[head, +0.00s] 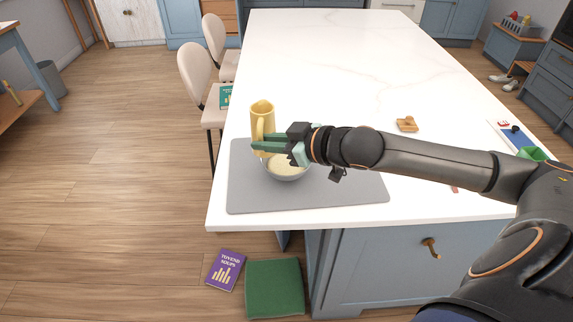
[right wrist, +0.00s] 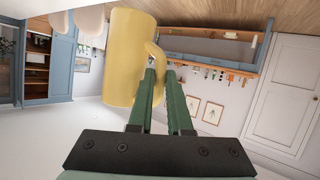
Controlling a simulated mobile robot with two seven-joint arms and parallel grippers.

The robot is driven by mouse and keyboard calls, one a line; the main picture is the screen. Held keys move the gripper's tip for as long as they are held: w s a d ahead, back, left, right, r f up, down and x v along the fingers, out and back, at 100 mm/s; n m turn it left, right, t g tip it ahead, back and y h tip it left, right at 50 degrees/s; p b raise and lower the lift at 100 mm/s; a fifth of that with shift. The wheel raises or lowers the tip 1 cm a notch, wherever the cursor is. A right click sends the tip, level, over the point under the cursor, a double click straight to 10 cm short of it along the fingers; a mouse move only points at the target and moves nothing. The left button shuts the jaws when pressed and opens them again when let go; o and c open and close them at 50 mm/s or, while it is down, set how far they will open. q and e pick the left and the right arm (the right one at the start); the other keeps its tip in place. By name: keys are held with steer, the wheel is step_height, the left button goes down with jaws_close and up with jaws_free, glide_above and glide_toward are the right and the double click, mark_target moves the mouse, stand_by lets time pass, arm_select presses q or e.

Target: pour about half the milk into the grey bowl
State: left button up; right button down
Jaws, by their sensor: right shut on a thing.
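My right gripper (head: 256,144) has green fingers and is shut on the handle of a yellow jug (head: 263,110). The jug stands close to upright, held at the far left of the grey bowl. It also shows in the right wrist view (right wrist: 124,60), with the fingertips (right wrist: 160,75) at its handle. The grey bowl (head: 287,178) sits on a grey mat (head: 345,192), partly hidden by my gripper. A pale cream surface, like milk, shows inside the bowl. I cannot see the milk level in the jug. My left gripper is not in view.
The mat lies at the near left of a white island top (head: 350,60), whose middle is clear. A small wooden item (head: 406,124) lies to the right. Chairs (head: 200,85) stand at the left edge. A purple book (head: 226,270) and green cushion (head: 274,288) are on the floor.

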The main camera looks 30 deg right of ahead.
steer(key=shift+r, duration=0.1)
steer(key=a+f, duration=0.2)
steer(key=f, duration=0.1)
steer(key=w+a+f, duration=0.1)
steer(key=a+f, duration=0.1)
steer(key=f, duration=0.1)
steer(key=a+f, duration=0.2)
steer(key=f, duration=0.2)
steer(key=shift+w+a, duration=0.1)
steer(key=shift+w, duration=0.05)
steer(key=d+r+m+t+y+b, duration=0.4)
steer(key=d+m+t+b, duration=0.2)
steer(key=m+b, duration=0.4)
steer(key=shift+s+m, duration=0.35)
steer(key=shift+m, duration=0.15)
stand_by(2.5)
steer(key=shift+d+r+t, duration=0.15)
steer(key=shift+t, duration=0.15)
